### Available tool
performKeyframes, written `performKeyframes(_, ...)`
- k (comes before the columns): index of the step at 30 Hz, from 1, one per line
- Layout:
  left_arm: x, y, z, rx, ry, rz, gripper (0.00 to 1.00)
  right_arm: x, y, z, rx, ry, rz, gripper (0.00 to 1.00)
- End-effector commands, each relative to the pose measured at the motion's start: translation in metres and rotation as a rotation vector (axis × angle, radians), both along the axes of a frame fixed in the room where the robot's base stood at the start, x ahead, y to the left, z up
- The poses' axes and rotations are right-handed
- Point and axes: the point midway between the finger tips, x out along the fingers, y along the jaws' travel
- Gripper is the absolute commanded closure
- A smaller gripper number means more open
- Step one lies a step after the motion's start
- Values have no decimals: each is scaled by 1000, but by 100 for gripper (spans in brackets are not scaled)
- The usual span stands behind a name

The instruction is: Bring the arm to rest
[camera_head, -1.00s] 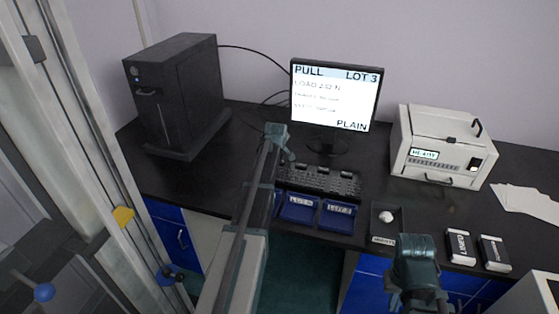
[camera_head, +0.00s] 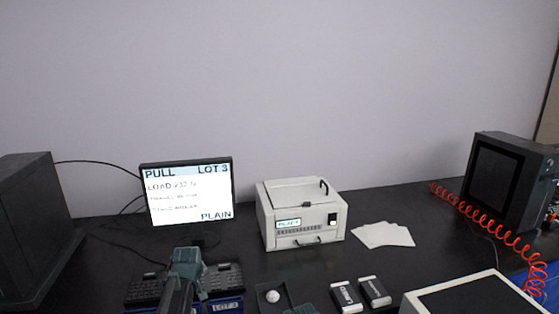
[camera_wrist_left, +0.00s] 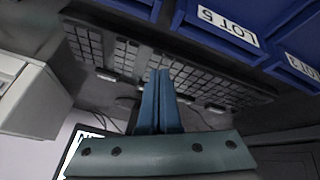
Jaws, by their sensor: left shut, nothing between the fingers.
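My left gripper (camera_head: 187,262) is in front of the keyboard and monitor in the head view. In the left wrist view my left gripper (camera_wrist_left: 160,85) has its two fingers together with nothing between them. The keyboard (camera_wrist_left: 215,85) lies beyond the fingertips, and I cannot tell the exact gap. A small teal part of my right arm (camera_head: 298,309) shows at the bottom edge of the head view; its fingers are not seen.
Blue bins (camera_wrist_left: 225,25) with lot labels are close to the left gripper. The monitor (camera_head: 188,192) reads PULL, LOT 3, PLAIN. A white instrument (camera_head: 300,213), paper sheets (camera_head: 384,235), two small boxes (camera_head: 375,291) and a tray with a pale lump (camera_head: 272,296) are to the right.

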Motion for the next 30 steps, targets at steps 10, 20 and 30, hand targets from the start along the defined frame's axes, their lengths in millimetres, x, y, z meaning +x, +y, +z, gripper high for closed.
performKeyframes(10,-165,-164,-14,127,347,-559,100,0,0,10,0,0,0,100)
performKeyframes(20,-284,-218,-12,212,574,-940,100,0,0,15,0,0,0,100)
performKeyframes(30,-293,-221,-12,219,597,-977,100,0,0,15,0,0,0,100)
